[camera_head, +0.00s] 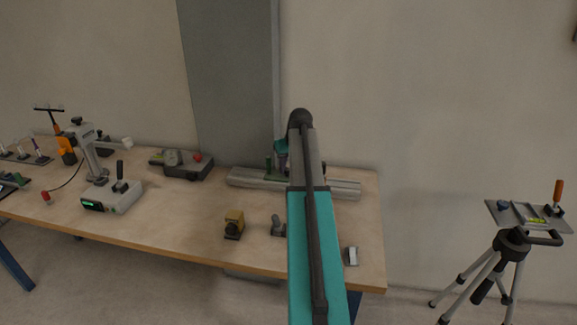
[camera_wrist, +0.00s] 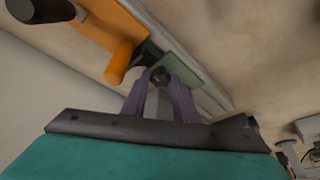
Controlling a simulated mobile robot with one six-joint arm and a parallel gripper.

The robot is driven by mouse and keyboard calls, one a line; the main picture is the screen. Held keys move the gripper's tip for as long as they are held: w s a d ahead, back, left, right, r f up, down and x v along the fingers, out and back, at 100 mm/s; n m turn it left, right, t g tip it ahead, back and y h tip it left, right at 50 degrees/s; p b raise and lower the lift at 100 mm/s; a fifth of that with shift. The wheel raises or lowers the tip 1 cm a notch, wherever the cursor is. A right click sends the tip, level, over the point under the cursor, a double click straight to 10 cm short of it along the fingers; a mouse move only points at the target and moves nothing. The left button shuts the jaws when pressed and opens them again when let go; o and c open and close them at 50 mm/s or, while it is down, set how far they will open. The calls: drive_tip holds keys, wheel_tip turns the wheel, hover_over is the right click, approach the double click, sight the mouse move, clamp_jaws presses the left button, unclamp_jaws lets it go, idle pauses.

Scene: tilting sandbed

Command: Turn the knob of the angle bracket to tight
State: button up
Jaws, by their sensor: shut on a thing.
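The angle bracket appears in the wrist view as a green plate (camera_wrist: 184,70) against a pale rail, with a small dark knob (camera_wrist: 161,75) in front of it. My gripper (camera_wrist: 160,80) has its two purple-grey fingers closed around the knob, one on each side. The fingers partly cover the knob, and I cannot read its turned position. In the head view, the green bracket (camera_head: 272,168) stands on the grey rail at the back of the table, and the teal end of my arm is beside it. My arm hides part of the bracket and the knob there.
In the wrist view, an orange part (camera_wrist: 118,62) with a rounded end is close to the fingers. The grey rail (camera_head: 340,188) lies along the table's back right. A dark gauge block (camera_head: 181,165) stands left of it.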

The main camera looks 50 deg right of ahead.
idle(0.3)
drive_tip(key=o, duration=1.1)
drive_tip(key=shift+c, duration=0.2)
drive_tip(key=shift+r, duration=0.1)
drive_tip(key=b+v, duration=0.1)
drive_tip(key=v, duration=1.2)
drive_tip(key=shift+r, duration=0.3)
drive_tip(key=shift+s+r, duration=0.1)
